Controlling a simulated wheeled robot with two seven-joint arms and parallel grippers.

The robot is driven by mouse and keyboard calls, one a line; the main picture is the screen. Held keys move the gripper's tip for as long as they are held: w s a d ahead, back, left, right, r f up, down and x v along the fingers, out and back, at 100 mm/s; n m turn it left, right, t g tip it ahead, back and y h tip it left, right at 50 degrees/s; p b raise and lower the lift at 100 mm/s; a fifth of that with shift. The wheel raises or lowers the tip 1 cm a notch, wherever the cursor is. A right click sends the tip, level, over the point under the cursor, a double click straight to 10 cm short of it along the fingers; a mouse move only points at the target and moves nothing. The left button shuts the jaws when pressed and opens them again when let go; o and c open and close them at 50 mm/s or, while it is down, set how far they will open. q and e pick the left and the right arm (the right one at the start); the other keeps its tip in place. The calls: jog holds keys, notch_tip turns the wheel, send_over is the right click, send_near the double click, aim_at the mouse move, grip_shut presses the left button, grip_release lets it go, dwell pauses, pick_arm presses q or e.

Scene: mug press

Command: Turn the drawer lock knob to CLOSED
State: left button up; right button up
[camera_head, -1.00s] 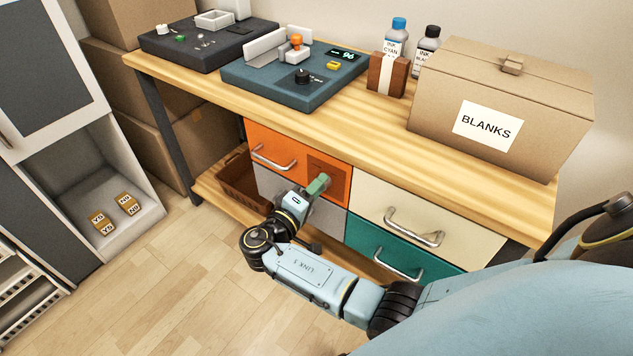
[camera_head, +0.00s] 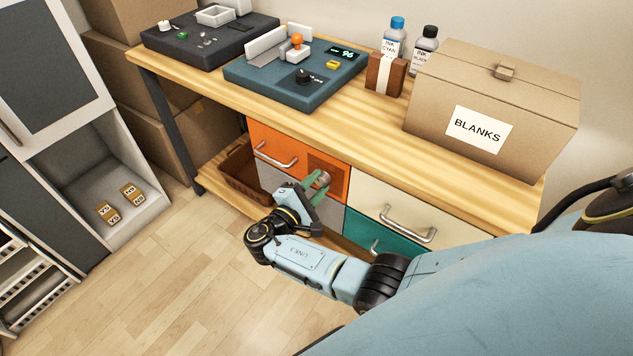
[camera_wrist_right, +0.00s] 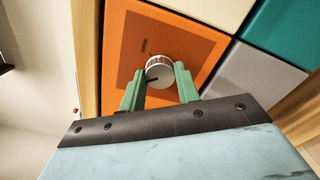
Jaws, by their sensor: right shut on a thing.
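The drawer lock knob (camera_head: 323,178) is a round silver knob on the right part of the orange drawer front (camera_head: 267,143). My right gripper (camera_head: 316,186) is at the knob, its green fingers on either side of it. In the right wrist view the knob (camera_wrist_right: 159,67) shows between the fingertips of the right gripper (camera_wrist_right: 159,82), with a dark pointer mark on its face. The right gripper is shut on the knob. Small lettering beside the knob is too small to read. My left gripper is out of view.
Cream (camera_head: 440,190) and teal (camera_head: 370,228) drawers with metal handles are right of the orange one, and a grey drawer is below it. The wooden bench top (camera_head: 350,125) overhangs the drawers. A brown basket (camera_head: 240,172) sits on the lower shelf.

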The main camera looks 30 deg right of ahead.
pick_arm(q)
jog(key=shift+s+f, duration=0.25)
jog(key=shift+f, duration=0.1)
pick_arm(e)
jog(key=shift+n, duration=0.3)
jog(key=o, duration=1)
jog(key=shift+a, duration=0.1)
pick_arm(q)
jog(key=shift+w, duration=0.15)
pick_arm(e)
jog(key=v, duration=1.3)
jog(key=shift+s+a, duration=0.1)
jog(key=shift+s, duration=0.05)
